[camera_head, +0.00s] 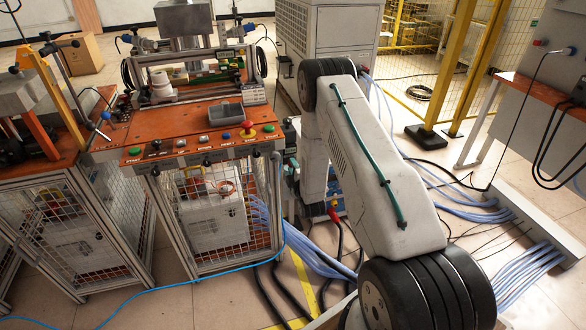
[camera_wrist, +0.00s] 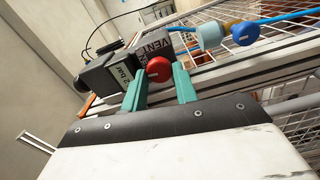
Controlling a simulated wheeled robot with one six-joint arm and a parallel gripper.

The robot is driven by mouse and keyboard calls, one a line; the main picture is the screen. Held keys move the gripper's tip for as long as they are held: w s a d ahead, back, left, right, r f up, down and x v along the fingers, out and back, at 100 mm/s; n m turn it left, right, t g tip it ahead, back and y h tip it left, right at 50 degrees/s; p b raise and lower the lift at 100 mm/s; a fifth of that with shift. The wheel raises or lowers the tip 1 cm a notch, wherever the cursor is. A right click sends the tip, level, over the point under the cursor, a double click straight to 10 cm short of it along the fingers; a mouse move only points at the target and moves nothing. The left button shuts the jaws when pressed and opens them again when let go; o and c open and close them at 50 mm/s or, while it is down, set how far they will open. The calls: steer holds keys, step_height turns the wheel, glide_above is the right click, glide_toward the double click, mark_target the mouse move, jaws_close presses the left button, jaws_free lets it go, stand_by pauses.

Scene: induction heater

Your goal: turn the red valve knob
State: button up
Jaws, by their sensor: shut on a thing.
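The red valve knob (camera_wrist: 158,69) shows in the middle of the wrist view, on the front of a grey and black valve block (camera_wrist: 120,75) labelled "VENT" and "2 bar". My gripper (camera_wrist: 160,82) has its two green fingers on either side of the knob and is shut on it. The knob's face is visible between the fingers. In the head view my arm reaches down beside the machine bench, and its gripper and the red knob cannot be made out there.
A blue knob (camera_wrist: 245,33) and a pale cylinder (camera_wrist: 210,36) sit right of the valve block. Blue hoses (camera_head: 325,262) and black cables run across the floor near my arm.

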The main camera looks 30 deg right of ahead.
steer(key=shift+n, duration=0.6)
steer(key=shift+a+n, duration=0.1)
steer(key=shift+n, duration=0.2)
steer(key=o, duration=0.9)
steer(key=shift+o, duration=0.2)
steer(key=v, duration=0.7)
steer(key=shift+s, duration=0.4)
steer(key=shift+a, duration=0.15)
